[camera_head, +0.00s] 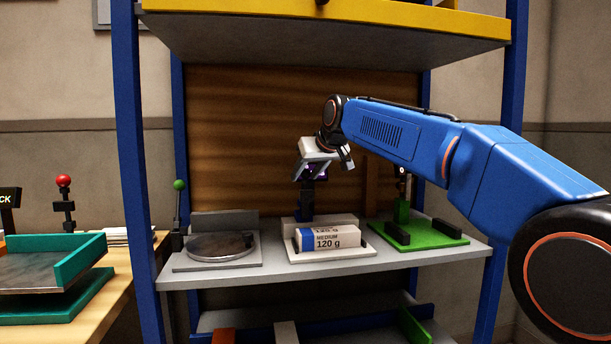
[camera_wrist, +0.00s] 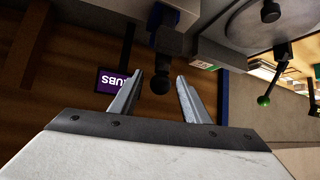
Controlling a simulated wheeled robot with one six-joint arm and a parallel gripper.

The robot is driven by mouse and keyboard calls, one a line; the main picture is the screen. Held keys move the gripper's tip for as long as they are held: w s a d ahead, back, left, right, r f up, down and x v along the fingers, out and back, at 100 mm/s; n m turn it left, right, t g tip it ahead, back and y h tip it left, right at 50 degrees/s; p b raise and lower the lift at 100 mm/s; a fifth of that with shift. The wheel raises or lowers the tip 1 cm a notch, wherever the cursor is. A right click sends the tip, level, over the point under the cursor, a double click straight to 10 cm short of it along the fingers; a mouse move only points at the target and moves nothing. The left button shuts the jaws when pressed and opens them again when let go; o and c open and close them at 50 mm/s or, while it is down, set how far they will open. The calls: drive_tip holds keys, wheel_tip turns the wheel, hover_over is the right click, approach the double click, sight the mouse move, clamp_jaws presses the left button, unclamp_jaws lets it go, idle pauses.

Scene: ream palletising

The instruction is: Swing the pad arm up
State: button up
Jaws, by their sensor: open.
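My gripper (camera_head: 322,168) is above the middle station on the shelf, at the back. In the wrist view its two fingers (camera_wrist: 160,78) are apart. A black round knob (camera_wrist: 160,84) shows between the fingertips; whether it touches them I cannot tell. The knob joins a dark arm (camera_wrist: 167,42), which appears in the head view as a black upright (camera_head: 306,203) behind the ream. I take this as the pad arm. A white and blue ream marked MEDIUM 120 g (camera_head: 330,240) lies on the middle station's pale base (camera_head: 325,256).
A grey station with a round plate (camera_head: 220,246) and a green-knobbed lever (camera_head: 179,186) stands left. A green station (camera_head: 420,236) stands right. The yellow upper shelf (camera_head: 340,15) is overhead. A purple label (camera_wrist: 117,81) is behind my fingers. A teal tray (camera_head: 60,262) sits far left.

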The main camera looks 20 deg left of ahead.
drive_tip(key=v, duration=1.6)
drive_tip(key=shift+s, duration=0.2)
drive_tip(key=shift+d+r, duration=0.15)
drive_tip(key=shift+d, duration=0.05)
drive_tip(key=s+d+f+m+h, duration=0.25)
drive_tip(key=d+f, duration=0.35)
drive_tip(key=d, duration=0.5)
drive_tip(key=s+d+f+m+h, duration=0.1)
drive_tip(key=s+d+f, duration=0.4)
drive_tip(key=d, duration=0.6)
drive_tip(key=s+d+f+m+h, duration=0.1)
drive_tip(key=s+d+f, duration=0.2)
drive_tip(key=d+f, duration=0.5)
drive_tip(key=s+d+f+m+g+h, duration=0.1)
drive_tip(key=s+d+f+m, duration=0.1)
drive_tip(key=s+d+f, duration=0.8)
drive_tip(key=s+d+f+m+g+h, duration=0.1)
drive_tip(key=s+d+f+m+h, duration=0.1)
drive_tip(key=s+d+f, duration=0.8)
drive_tip(key=s+f+m, duration=0.1)
drive_tip(key=s+f, duration=0.3)
drive_tip(key=f, duration=0.2)
drive_tip(key=shift+d+f, duration=0.35)
drive_tip(key=shift+f, duration=0.05)
